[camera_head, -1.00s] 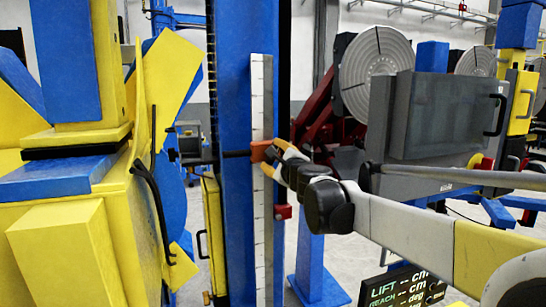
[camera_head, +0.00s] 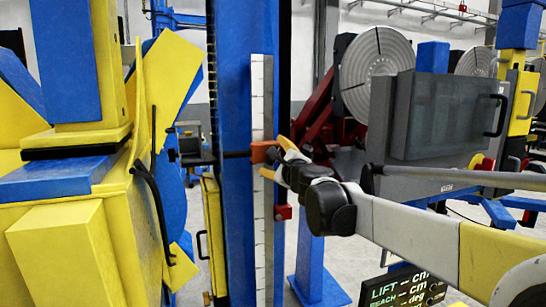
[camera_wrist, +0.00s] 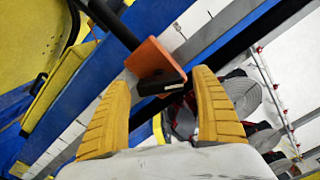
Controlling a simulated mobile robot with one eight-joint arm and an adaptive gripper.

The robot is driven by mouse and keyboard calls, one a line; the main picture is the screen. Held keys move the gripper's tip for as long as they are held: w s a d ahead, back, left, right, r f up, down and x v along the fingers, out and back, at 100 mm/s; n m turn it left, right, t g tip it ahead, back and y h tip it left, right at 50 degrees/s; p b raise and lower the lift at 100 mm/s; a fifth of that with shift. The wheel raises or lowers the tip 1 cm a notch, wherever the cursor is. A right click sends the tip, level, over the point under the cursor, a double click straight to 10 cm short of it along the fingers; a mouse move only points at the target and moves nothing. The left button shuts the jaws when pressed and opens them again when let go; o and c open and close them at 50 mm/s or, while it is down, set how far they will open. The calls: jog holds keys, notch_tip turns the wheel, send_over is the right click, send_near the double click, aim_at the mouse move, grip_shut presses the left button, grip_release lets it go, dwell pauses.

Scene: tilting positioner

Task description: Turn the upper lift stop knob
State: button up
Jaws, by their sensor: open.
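The upper lift stop is an orange block (camera_head: 263,152) on the ruled scale of the blue column, with a dark rod reaching left from it. In the wrist view the orange block (camera_wrist: 153,58) lies just beyond and between my fingertips, with a dark end piece (camera_wrist: 161,84) facing me. I cannot tell how the knob itself is turned. My gripper (camera_head: 275,158) is at the block's right side. Its two yellow fingers are spread, and in the wrist view my gripper (camera_wrist: 162,78) is open with nothing clamped between the fingers.
A red lower stop (camera_head: 283,212) sits below on the same blue column (camera_head: 234,230). A yellow and blue machine (camera_head: 70,230) fills the left. A dark display (camera_head: 405,288) is at the bottom.

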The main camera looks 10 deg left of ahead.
jog(key=v, duration=1.1)
jog(key=shift+s+d, duration=0.25)
jog(key=shift+s, duration=0.05)
jog(key=shift+f, duration=0.1)
